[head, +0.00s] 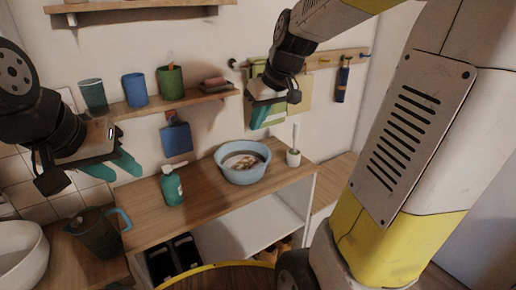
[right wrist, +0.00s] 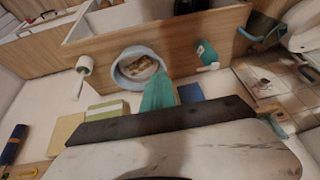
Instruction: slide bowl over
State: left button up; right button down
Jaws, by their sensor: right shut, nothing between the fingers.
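A light blue bowl (head: 228,174) stands on the wooden counter (head: 205,207), with something brown and pale inside it. The bowl also shows in the right wrist view (right wrist: 121,74), just beyond my fingers. My right gripper (head: 262,122) is shut and empty, in the air above and behind the bowl in the head view. Its teal fingers show in the right wrist view (right wrist: 157,92), and whether they touch the bowl's rim cannot be told there. My left gripper (head: 122,172) hangs at the left, away from the bowl, its teal fingers apart and empty.
A green soap bottle (head: 172,187) stands left of the bowl. A white brush holder (head: 293,158) stands close to its right. A dark jug (head: 97,235) and a white basin (head: 22,255) are at the left. Cups stand on a wall shelf (head: 190,99). Open cubbies lie below the counter.

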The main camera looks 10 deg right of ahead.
jog(key=w+d+f+n, duration=0.1)
jog(key=w+d+f, duration=0.3)
jog(key=w, duration=0.5)
jog(key=n+g, duration=0.2)
jog(key=n, duration=0.1)
send_over(261, 169)
jog(key=w, duration=0.2)
notch_tip(261, 169, down, 10)
jog(key=x, duration=1)
jog(key=shift+s+d+r, duration=0.15)
jog(key=shift+s+d, duration=0.45)
jog(key=shift+s, duration=0.25)
jog(key=shift+s+d+r, duration=0.15)
jog(key=shift+s+d, duration=0.45)
jog(key=shift+s, duration=0.25)
jog(key=s+d, duration=0.2)
jog(key=s, duration=0.1)
jog(key=shift+d, duration=0.25)
